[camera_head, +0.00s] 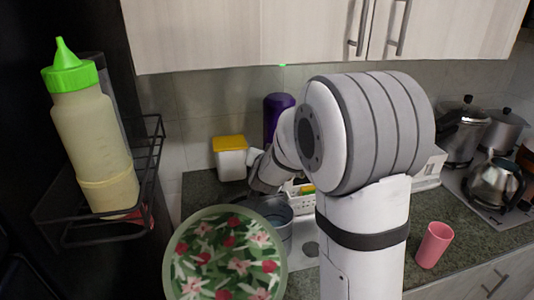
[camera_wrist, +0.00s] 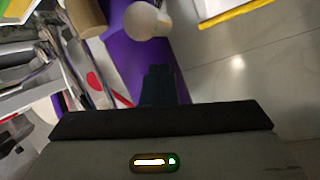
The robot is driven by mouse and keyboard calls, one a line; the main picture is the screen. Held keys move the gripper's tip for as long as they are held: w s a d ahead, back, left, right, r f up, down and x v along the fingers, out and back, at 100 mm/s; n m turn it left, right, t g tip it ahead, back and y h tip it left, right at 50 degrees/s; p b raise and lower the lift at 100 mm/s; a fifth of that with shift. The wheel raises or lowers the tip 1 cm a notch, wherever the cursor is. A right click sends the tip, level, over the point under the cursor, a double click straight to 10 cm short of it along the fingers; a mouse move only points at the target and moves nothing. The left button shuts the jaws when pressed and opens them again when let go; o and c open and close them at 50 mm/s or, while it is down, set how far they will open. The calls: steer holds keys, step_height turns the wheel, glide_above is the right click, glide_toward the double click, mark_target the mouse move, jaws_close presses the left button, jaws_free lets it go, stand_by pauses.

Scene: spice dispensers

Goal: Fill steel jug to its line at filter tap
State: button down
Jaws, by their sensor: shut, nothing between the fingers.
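A grey metal vessel (camera_head: 276,217), which looks like the steel jug, stands on the counter behind the flowered plate; its lower part is hidden and I cannot see a fill line or water. A tall purple cylinder (camera_head: 279,112) stands against the back wall, partly behind my arm; I cannot tell whether it is the filter. It seems to be the purple surface (camera_wrist: 135,55) in the wrist view, with a pale rounded knob (camera_wrist: 147,20) beside it. My gripper (camera_head: 258,188) is above and behind the vessel; its dark fingers (camera_wrist: 160,85) are shut and empty.
A flowered plate (camera_head: 225,258) is in front. A yellow-lidded container (camera_head: 230,158) stands at the back. A green-capped bottle (camera_head: 95,140) sits in a black rack (camera_head: 150,165) at left. A pink cup (camera_head: 434,245) and a kettle (camera_head: 494,184) are at right. Cabinets (camera_head: 220,35) hang above.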

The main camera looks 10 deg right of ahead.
steer(key=shift+s+a+f, duration=0.6)
steer(key=shift+s, duration=0.15)
steer(key=shift+s+a+f, duration=0.1)
steer(key=shift+f, duration=0.25)
steer(key=shift+s+f+b, duration=0.1)
steer(key=shift+f+b, duration=0.3)
steer(key=shift+b, duration=0.65)
steer(key=t+b, duration=0.1)
steer(key=b, duration=0.3)
steer(key=shift+s+f, duration=0.35)
steer(key=shift+f, duration=0.05)
steer(key=s+f+b, duration=0.1)
steer(key=b, duration=0.2)
steer(key=shift+s+a+f, duration=0.1)
steer(key=shift+f, duration=0.1)
stand_by(0.9)
